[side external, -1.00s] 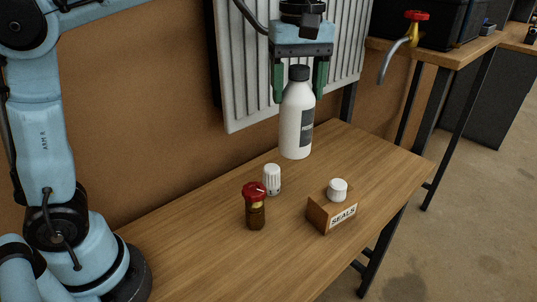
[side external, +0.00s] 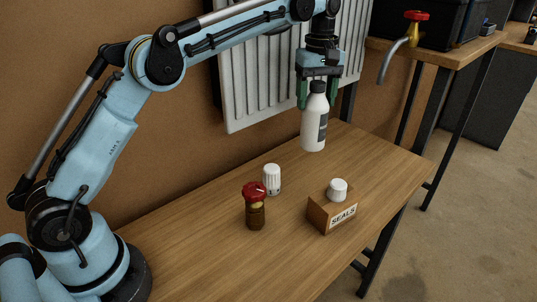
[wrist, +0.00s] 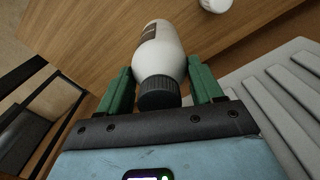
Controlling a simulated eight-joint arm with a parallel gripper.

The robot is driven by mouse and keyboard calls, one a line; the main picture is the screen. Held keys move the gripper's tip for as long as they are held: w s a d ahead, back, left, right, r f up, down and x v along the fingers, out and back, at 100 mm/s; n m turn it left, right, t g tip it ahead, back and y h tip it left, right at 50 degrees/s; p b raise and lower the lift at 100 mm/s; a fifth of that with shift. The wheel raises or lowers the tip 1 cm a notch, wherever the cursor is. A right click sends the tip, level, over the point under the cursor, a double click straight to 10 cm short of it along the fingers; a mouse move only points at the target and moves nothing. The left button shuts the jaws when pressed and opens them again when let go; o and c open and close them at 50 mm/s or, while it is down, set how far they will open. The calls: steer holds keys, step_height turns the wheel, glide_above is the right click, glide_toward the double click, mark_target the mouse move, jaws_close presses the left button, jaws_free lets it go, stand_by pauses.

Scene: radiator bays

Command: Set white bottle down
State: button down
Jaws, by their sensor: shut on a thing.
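The white bottle (side external: 313,128) has a black cap and a dark label. It is upright in the side view, near the far end of the wooden bench (side external: 375,165); whether its base touches the bench I cannot tell for sure. My gripper (side external: 318,92) is shut on the upper part of the bottle, its green fingers on either side of the neck. In the wrist view the bottle (wrist: 160,55) lies between the two green fingers of my gripper (wrist: 162,85), cap toward the palm.
A white ribbed radiator (side external: 270,75) stands behind the bottle. The front-left bench is clear.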

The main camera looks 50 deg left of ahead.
mark_target(313, 129)
steer(key=shift+f, duration=4.6)
steer(key=shift+c, duration=0.8)
jaws_free()
steer(key=shift+r, duration=0.15)
